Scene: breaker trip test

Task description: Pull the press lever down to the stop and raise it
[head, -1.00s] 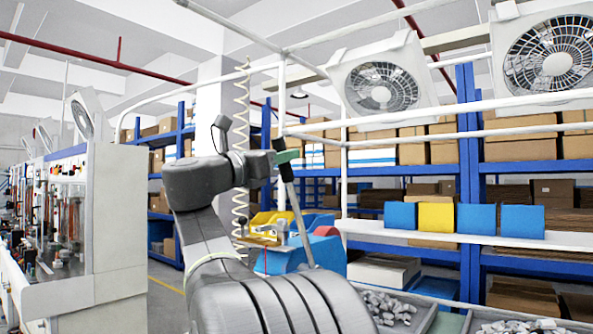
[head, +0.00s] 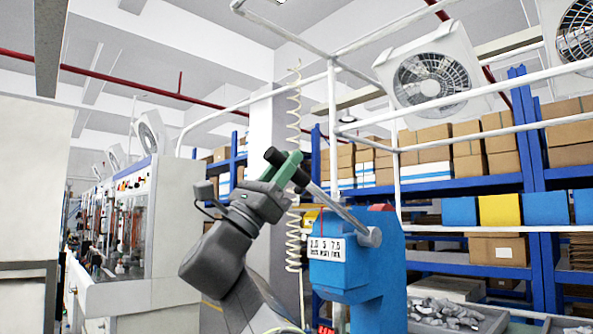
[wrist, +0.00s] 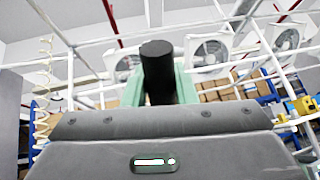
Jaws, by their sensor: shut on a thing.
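The press (head: 352,270) is a blue machine with a white label (head: 328,250) on its face, right of centre in the head view. Its lever (head: 335,205) is a grey rod running from a round hub up and left to a black handle. It is tilted, not upright. My gripper (head: 284,170) has green fingers and is shut on the lever's black handle (head: 274,156). In the wrist view the handle (wrist: 158,66) stands between the green fingers (wrist: 160,92). The lever's stop cannot be made out.
White frame posts (head: 333,110) and rails rise behind the press. Blue shelving (head: 470,180) with cartons is at the back right. A bin of grey parts (head: 445,312) sits at lower right. A machine bench (head: 150,235) stands at left.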

